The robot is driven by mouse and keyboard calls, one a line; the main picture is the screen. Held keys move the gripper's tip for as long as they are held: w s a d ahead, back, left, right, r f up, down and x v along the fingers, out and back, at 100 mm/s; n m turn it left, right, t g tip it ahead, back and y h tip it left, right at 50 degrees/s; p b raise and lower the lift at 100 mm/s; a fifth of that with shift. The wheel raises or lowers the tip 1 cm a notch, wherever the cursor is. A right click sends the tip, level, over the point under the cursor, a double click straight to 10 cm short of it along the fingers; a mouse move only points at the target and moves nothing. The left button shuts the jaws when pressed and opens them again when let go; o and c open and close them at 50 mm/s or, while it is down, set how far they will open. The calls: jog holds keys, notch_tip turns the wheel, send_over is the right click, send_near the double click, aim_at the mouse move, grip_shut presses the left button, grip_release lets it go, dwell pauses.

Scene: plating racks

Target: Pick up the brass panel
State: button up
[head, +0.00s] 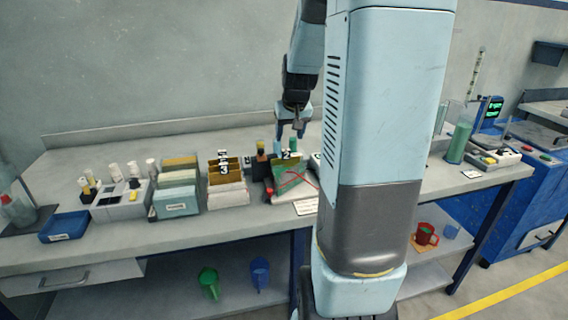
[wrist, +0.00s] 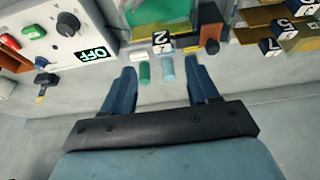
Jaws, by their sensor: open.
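Brass panels show in several places in the head view. One brass edge (head: 296,157) stands by the number 2 tag, behind a green sheet (head: 289,178). Two more brass panels (head: 222,174) stand in the rack by the number 3 tag. In the wrist view, a strip of brass (wrist: 183,41) shows beside the number 2 tag, and more brass panels (wrist: 262,17) stand at the upper right. I cannot tell which is the task's panel. My gripper (head: 291,136) is open and empty above the number 2 rack. Its spread fingers also show in the wrist view (wrist: 162,75).
A white control box (wrist: 65,30) reading OFF stands beside the rack. Teal box (head: 177,204), white bottle holder (head: 121,205) and blue tray (head: 64,227) stand to the left. A green-filled cylinder (head: 459,143) stands right. The bench front is mostly clear.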

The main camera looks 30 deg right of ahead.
aim_at(286, 149)
jog(key=shift+a+x, duration=0.2)
jog(key=shift+x, duration=3.25)
jog(key=shift+w, duration=0.1)
grip_shut()
